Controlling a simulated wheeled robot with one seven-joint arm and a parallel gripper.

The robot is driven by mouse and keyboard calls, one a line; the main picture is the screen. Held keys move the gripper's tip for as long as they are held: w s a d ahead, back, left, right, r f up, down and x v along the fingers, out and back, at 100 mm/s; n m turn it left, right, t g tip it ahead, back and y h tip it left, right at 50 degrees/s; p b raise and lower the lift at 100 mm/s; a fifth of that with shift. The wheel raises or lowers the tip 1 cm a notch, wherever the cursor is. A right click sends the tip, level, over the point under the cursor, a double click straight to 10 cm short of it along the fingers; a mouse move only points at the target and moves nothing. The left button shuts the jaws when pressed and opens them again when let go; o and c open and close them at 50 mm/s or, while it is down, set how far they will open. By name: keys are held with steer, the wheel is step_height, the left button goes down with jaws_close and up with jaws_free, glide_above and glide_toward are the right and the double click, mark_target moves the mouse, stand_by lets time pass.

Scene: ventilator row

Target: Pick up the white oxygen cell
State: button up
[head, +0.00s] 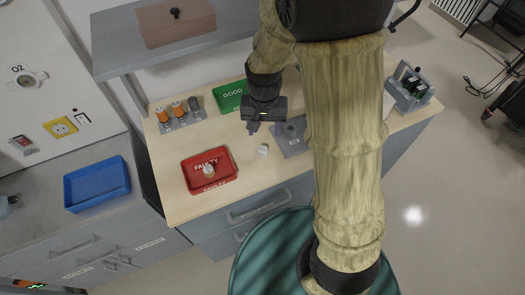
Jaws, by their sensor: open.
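A small white cylinder (263,150), which looks like the white oxygen cell, stands on the wooden worktop, between the red tray and a grey plate. My gripper (254,129) hangs above the worktop, up and slightly left of the white cylinder in the picture, and apart from it. It is open, and I see nothing held in it. Another small pale piece with a yellowish part (209,171) sits in the red FAULTY tray (228,179).
A green GOOD tray (229,97) lies behind my gripper. A rack with orange-topped cylinders (178,112) stands at the back left. The grey plate (292,147) is partly hidden by my arm. A blue tray (97,185) is on the left counter; a grey shelf (110,45) overhangs the back.

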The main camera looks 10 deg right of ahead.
mark_target(262, 150)
step_height(262, 150, down, 7)
steer(key=shift+f, duration=0.1)
stand_by(0.3)
steer(key=shift+f, duration=0.1)
steer(key=shift+w+a+f+p, duration=0.15)
steer(key=shift+f+p, duration=0.3)
steer(key=shift+f, duration=0.8)
steer(key=shift+w+f+p, duration=0.2)
steer(key=shift+f+p, duration=0.2)
steer(key=shift+f, duration=0.85)
steer(key=c, duration=1.1)
